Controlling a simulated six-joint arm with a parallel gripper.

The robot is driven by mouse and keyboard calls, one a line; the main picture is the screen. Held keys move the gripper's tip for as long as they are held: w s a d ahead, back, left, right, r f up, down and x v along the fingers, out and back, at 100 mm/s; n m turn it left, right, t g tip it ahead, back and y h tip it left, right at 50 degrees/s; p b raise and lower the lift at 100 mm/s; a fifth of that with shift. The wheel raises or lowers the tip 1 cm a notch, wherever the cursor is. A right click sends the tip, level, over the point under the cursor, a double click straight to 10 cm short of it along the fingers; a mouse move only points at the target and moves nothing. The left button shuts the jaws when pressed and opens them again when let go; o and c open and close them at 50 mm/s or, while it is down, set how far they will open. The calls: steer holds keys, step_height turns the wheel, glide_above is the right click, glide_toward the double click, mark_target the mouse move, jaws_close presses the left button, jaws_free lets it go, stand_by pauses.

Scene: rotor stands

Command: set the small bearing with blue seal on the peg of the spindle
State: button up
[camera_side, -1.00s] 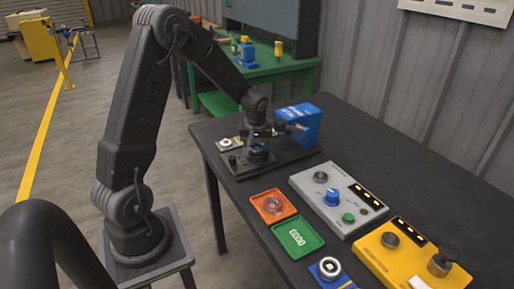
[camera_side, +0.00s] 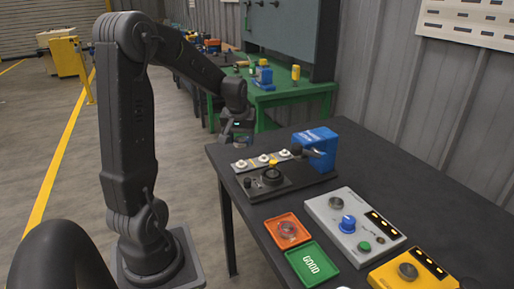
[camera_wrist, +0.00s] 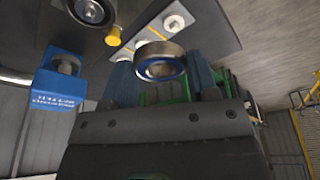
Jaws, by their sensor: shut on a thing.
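My gripper (camera_side: 237,137) is raised at the far left of the table, beyond the white strip. In the wrist view its fingers (camera_wrist: 161,82) are shut on the small bearing with blue seal (camera_wrist: 160,62), a metal ring with a blue band inside. The bearing cannot be made out in the side view. The spindle (camera_side: 271,174) appears to be the dark round fixture on the black base plate, in front of the strip. In the wrist view a dark round part with a metal ring (camera_wrist: 91,11) shows at the top edge, apart from the held bearing.
A white strip (camera_side: 252,162) with several round pale seats lies behind the spindle. A blue press (camera_side: 316,147) stands at the plate's right end. An orange tray (camera_side: 288,231), a green tray (camera_side: 311,264), a grey control box (camera_side: 353,227) and a yellow one (camera_side: 414,272) lie nearer.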

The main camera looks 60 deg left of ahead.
step_height(320, 180, up, 12)
steer(key=s+a, duration=0.1)
steer(key=m+h, duration=0.1)
steer(key=m, duration=0.5)
glide_above(337, 198)
steer(key=s+d+x, duration=0.2)
steer(key=x, duration=0.9)
steer(key=shift+t, duration=0.6)
steer(key=shift+a+f, duration=0.15)
steer(key=shift+f, duration=3.1)
steer(key=shift+f, duration=0.45)
steer(key=shift+f, duration=0.55)
steer(key=shift+f, duration=1.2)
